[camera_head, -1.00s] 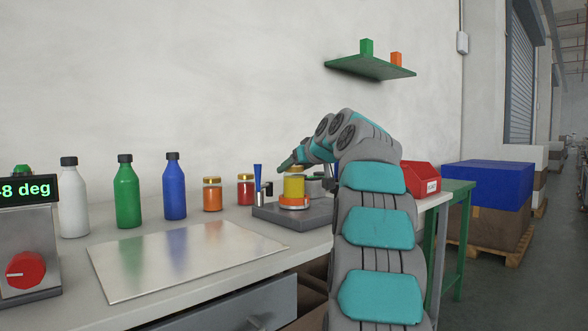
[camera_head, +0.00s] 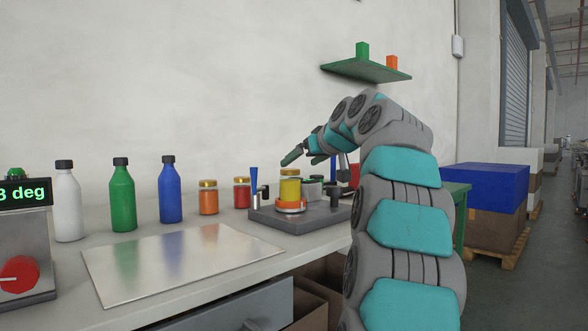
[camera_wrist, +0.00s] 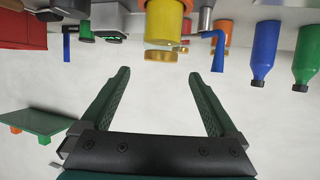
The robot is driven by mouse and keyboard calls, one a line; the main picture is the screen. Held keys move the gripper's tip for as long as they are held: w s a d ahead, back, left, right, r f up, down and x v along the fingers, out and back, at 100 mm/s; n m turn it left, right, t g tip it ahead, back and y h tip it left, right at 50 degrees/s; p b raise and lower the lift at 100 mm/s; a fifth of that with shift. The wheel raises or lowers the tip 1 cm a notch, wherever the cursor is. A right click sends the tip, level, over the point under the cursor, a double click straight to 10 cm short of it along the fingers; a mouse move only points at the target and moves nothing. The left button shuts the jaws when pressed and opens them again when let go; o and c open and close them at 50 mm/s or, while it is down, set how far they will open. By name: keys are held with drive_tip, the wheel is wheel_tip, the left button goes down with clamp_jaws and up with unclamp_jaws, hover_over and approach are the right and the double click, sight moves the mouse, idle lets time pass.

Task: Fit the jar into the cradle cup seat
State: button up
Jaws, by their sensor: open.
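The jar (camera_head: 290,188) is yellow with a gold lid. It stands upright in the orange ring of the cradle cup seat (camera_head: 291,207), on a dark grey base plate (camera_head: 318,217). My gripper (camera_head: 302,161) is open and empty, above and behind the jar, apart from it. The wrist view is upside down. There the yellow jar (camera_wrist: 165,25) is beyond the open fingertips of my gripper (camera_wrist: 162,72), with its lid towards them. How deep the jar sits in the ring cannot be told.
Orange and red jars (camera_head: 208,198) and white, green and blue bottles (camera_head: 123,195) stand left of the base plate. A blue lever (camera_head: 254,181) rises beside the seat. A shiny metal sheet (camera_head: 185,262) lies in front. A green shelf (camera_head: 366,71) hangs on the wall.

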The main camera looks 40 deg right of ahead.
drive_tip(key=shift+v, duration=2.3)
